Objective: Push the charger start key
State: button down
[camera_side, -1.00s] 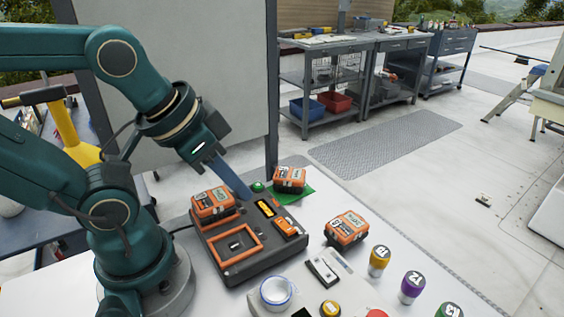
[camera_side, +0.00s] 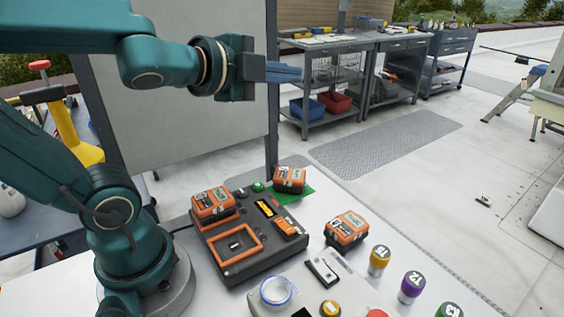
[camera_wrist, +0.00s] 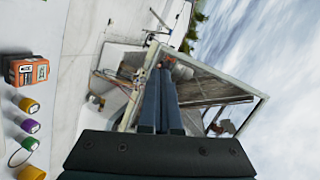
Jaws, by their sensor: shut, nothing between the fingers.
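The dark charger (camera_side: 262,253) sits on the white table in the side view. An orange battery (camera_side: 213,204) sits at its back left, and an orange-framed bay (camera_side: 258,245) in front is empty of a battery. A round green button (camera_side: 258,187) and a small dark knob (camera_side: 241,192) stand at its back edge. I cannot tell which part is the start key. My gripper (camera_side: 298,73) is shut and empty, held level high above and behind the charger, touching nothing. Its closed fingers (camera_wrist: 160,98) also show in the wrist view, pointing away from the table.
One battery (camera_side: 290,179) is on a green mat (camera_side: 298,196); another (camera_side: 347,229) stands right of the charger. Yellow (camera_side: 379,260) and purple (camera_side: 411,287) cylinders stand at the table's right. A grey panel (camera_side: 185,105) stands behind the arm. Air around the gripper looks free.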

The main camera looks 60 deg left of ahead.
jog(key=w+r+m+t+h, duration=0.1)
jog(key=w+m+h, duration=0.1)
jog(key=m, duration=0.4)
jog(key=m+g+h, duration=0.4)
jog(key=m+g, duration=0.3)
jog(key=m, duration=0.5)
send_over(258, 186)
jog(key=s, duration=0.1)
notch_tip(258, 186, down, 13)
jog(key=shift+a, duration=0.3)
jog(key=shift+f, duration=4.45)
